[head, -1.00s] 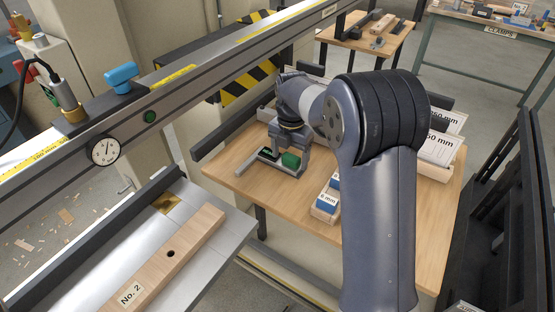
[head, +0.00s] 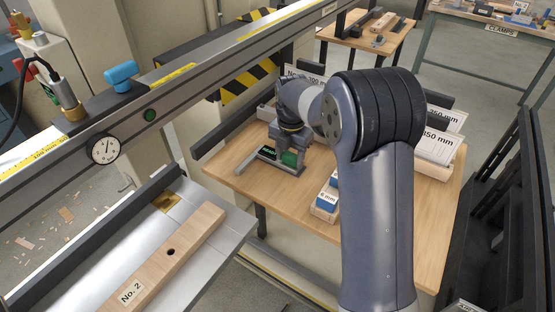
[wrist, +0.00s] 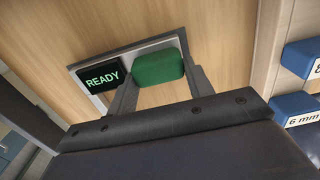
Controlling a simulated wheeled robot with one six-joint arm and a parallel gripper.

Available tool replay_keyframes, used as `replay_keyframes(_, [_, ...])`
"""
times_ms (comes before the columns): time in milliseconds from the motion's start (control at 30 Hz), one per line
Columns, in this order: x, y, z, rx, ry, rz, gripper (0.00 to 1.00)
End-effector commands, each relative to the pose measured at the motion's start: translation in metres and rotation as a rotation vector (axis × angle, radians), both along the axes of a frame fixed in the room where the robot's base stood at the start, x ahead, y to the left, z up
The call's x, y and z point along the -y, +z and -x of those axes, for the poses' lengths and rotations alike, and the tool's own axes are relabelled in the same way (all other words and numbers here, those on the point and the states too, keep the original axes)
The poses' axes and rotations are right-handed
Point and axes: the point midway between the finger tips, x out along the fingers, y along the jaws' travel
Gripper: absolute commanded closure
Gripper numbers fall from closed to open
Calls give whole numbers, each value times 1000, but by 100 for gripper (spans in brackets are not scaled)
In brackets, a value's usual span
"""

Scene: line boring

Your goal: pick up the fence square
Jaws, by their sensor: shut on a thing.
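A green block (wrist: 160,67), which I take to be the grip of the fence square, sits on a flat grey piece over the wooden table. Beside it is a black panel (wrist: 103,79) lit with READY. My gripper (wrist: 160,80) is shut on the green block, one finger on each side. In the head view the green block (head: 289,158) shows between the fingers of my gripper (head: 290,165), low at the tabletop. Whether the grey piece is one with the block, and whether anything is clear of the table, I cannot tell.
Blue-topped blocks, one labelled 6 mm (head: 327,202), stand right of the gripper. White size cards (head: 438,146) stand in a wooden holder at the table's right. The long grey beam (head: 200,85) runs left of the table. The front of the wooden table (head: 290,215) is clear.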

Motion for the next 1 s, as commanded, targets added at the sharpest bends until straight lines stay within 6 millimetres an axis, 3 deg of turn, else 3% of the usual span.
replay_keyframes(167, [0, 0, 0, 0, 0, 0, 91])
replay_keyframes(467, [0, 7, -1, 4, 0, -1, 91])
replay_keyframes(800, [0, 70, -1, 6, 0, -1, 91])
replay_keyframes(1000, [0, 96, -1, 3, 0, -1, 91])
